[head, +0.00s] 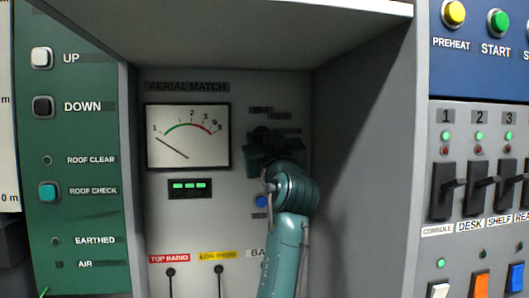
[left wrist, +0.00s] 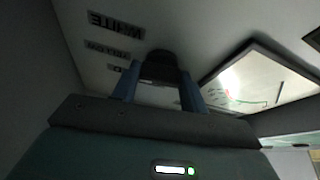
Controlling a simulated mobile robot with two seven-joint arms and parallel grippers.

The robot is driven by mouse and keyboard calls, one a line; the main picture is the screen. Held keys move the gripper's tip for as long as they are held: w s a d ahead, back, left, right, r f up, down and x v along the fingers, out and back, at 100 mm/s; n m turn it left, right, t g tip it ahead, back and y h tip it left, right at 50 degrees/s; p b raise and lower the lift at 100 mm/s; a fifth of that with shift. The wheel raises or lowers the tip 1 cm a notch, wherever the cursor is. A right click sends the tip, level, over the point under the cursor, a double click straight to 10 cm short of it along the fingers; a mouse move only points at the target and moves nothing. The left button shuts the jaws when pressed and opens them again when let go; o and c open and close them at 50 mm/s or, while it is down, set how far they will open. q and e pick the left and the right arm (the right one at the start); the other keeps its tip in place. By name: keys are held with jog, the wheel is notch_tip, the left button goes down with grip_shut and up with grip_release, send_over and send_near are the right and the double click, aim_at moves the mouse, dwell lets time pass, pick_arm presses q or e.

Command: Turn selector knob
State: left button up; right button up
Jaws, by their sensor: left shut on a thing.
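The selector knob (left wrist: 160,66) is a dark round knob on the grey panel, seen in the left wrist view between my fingers. My left gripper (left wrist: 160,84) is shut on the knob, with one blue finger at each side of it. In the head view my left gripper (head: 264,146) is a dark shape at the panel, right of the meter. My teal wrist hides most of the knob and part of the labels there. My right gripper is in neither view.
The recess has a side wall (head: 365,140) close on the right and an overhang (head: 220,30) above. The AERIAL MATCH meter (head: 188,137) is left of my gripper. A blue button (head: 261,201) and toggle switches (head: 170,280) sit lower. Breaker switches (head: 444,190) are beyond the right wall.

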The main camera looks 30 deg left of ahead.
pick_arm(q)
jog(key=shift+n, duration=0.3)
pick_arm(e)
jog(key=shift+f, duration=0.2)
pick_arm(q)
jog(key=o, duration=1)
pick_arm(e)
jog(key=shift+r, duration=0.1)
pick_arm(q)
jog(key=b+v, duration=0.7)
jog(key=v, duration=0.6)
jog(key=shift+d, duration=0.2)
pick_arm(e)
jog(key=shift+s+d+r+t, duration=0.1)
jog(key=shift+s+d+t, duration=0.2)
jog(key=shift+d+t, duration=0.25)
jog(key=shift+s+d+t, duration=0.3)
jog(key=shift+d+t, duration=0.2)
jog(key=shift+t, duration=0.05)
